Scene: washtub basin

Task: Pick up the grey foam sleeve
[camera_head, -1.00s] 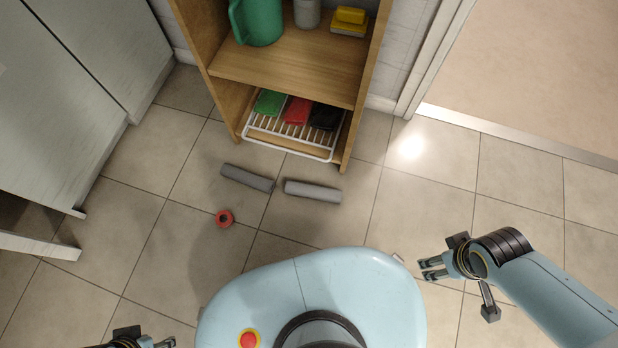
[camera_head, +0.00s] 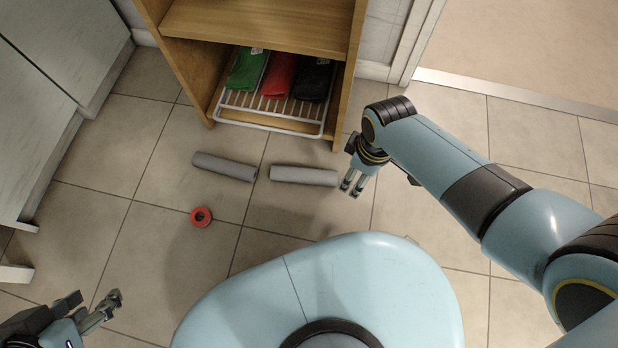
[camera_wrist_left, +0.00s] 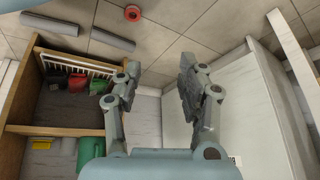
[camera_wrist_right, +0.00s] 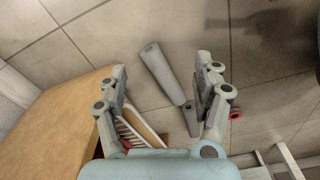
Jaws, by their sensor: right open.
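Two grey foam sleeves lie apart on the tiled floor in front of the shelf: a lighter one (camera_head: 304,175) on the right and a darker one (camera_head: 224,166) on the left. In the left wrist view the lighter (camera_wrist_left: 48,25) and darker (camera_wrist_left: 106,38) sleeves lie at top left. My right gripper (camera_head: 351,188) is open and empty, just right of the lighter sleeve's end. In the right wrist view the lighter sleeve (camera_wrist_right: 163,72) shows between the fingers; the darker one (camera_wrist_right: 190,118) is partly hidden. My left gripper (camera_head: 92,299) is open and empty at lower left.
A wooden shelf (camera_head: 262,22) stands behind the sleeves, with a white rack (camera_head: 270,121) holding green, red and black packs low down. A red ring (camera_head: 201,217) lies on the floor near the darker sleeve. White cabinets (camera_head: 45,110) are at left. Floor on the right is clear.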

